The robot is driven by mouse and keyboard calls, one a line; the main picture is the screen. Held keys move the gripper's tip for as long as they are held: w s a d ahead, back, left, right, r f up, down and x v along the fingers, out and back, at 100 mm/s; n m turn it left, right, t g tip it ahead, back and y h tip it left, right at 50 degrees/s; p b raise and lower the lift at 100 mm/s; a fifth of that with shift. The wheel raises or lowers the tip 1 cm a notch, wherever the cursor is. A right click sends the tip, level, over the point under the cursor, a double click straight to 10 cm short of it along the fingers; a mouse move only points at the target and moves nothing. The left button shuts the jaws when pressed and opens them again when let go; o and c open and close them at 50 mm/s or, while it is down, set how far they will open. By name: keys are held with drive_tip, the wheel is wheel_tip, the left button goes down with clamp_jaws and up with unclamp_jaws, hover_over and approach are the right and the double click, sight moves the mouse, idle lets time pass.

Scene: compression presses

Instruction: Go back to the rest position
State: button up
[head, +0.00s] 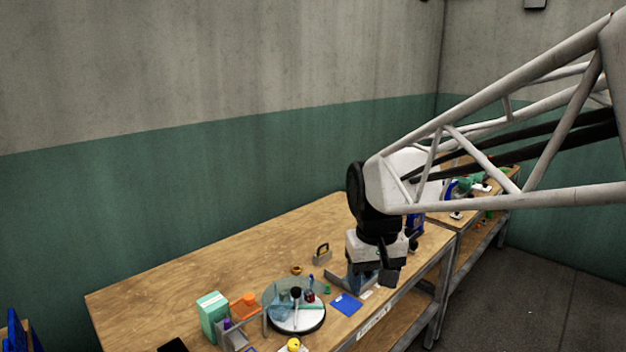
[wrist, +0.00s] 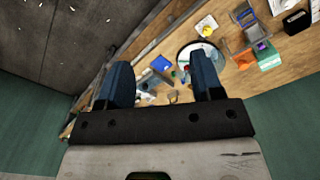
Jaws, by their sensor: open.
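My gripper (head: 372,278) hangs at the end of my arm, above the front right part of the wooden workbench (head: 250,248) in the head view. In the wrist view, the two blue fingers of my gripper (wrist: 165,88) are spread wide apart with nothing held between them. The bench top and small items show beyond the fingers. My arm hides part of the bench's right end in the head view.
A round tray (head: 318,325) with several small items stands on the bench, left of my gripper. A green and white box (head: 212,317), an orange item (head: 249,299) and a blue card (head: 346,304) lie nearby. A second bench (head: 470,245) stands behind. The bench's left part is clear.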

drive_tip(key=s+d+f+m+t, duration=0.1)
drive_tip(key=s+d, duration=0.3)
drive_tip(key=s, duration=0.4)
drive_tip(key=s+d+f+m+t, duration=0.1)
drive_tip(key=s+d+f, duration=0.1)
drive_tip(key=s, duration=0.7)
drive_tip(key=shift+d, duration=0.85)
